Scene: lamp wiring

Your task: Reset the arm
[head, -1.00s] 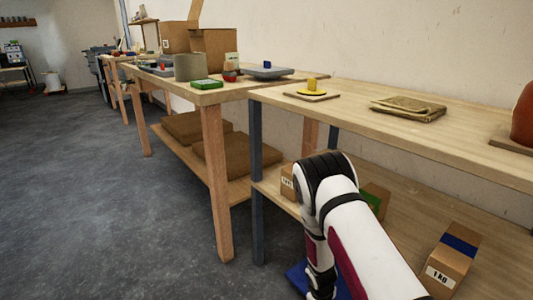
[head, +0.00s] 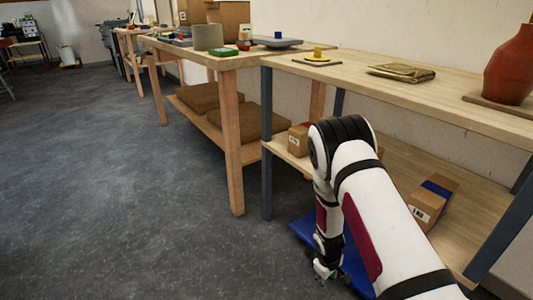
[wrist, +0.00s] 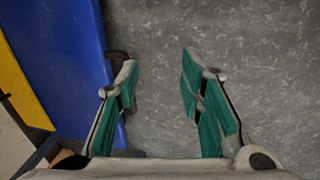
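My arm is bent over in the head view, with its white and dark red links in front of the lower shelf. My gripper (head: 324,272) hangs low at the end of the arm, close above the floor and beside a blue flat thing (head: 304,231). In the wrist view my gripper (wrist: 158,72) shows two green-padded fingers spread apart. Nothing is between them but grey floor (wrist: 240,60). The blue thing (wrist: 65,60) lies to the left of the fingers there, with a yellow part (wrist: 20,85) beyond it.
A wooden workbench (head: 390,98) carries a red vase (head: 508,65), a folded cloth-like item (head: 401,73) and a yellow piece (head: 318,54). Boxes (head: 433,201) stand on its lower shelf. Another table (head: 225,62) stands farther left. The floor on the left is clear.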

